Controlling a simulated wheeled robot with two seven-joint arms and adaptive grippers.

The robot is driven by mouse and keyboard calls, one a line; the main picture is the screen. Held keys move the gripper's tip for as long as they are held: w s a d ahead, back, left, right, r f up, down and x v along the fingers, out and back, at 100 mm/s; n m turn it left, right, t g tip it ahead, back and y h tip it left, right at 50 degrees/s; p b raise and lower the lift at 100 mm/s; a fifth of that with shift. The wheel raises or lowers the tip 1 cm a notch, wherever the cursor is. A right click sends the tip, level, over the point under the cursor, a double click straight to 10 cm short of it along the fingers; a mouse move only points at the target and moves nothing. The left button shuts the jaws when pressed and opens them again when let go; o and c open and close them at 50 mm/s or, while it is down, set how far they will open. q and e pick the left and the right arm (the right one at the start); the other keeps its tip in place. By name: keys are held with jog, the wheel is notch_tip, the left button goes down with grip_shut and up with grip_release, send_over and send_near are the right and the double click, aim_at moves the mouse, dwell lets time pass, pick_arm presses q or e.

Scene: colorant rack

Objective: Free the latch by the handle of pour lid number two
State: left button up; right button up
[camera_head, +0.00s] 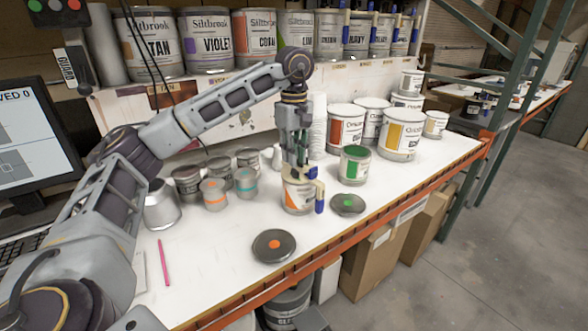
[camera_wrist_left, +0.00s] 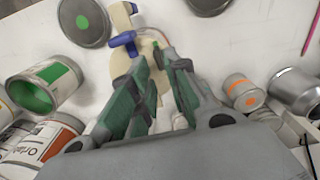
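A can (camera_head: 297,198) with a cream pour lid (camera_head: 302,178) stands on the white bench. The lid has blue parts (camera_head: 319,206) on its right side. In the left wrist view the cream lid (camera_wrist_left: 145,62) lies at the fingertips, with a blue handle (camera_wrist_left: 123,39) beside them. Contact with the lid cannot be told. No number is readable on the lid. My right gripper is out of view.
A green-marked can (camera_head: 355,164) and flat lid (camera_head: 347,204) stand close on the right. An orange-dotted lid (camera_head: 273,246) lies in front. Small cans (camera_head: 214,194) stand left. More cream-and-blue lids are on the shelf cans (camera_head: 357,35).

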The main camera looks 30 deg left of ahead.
aim_at(294, 169)
pick_arm(q)
jog(key=shift+f, duration=1.95)
grip_shut()
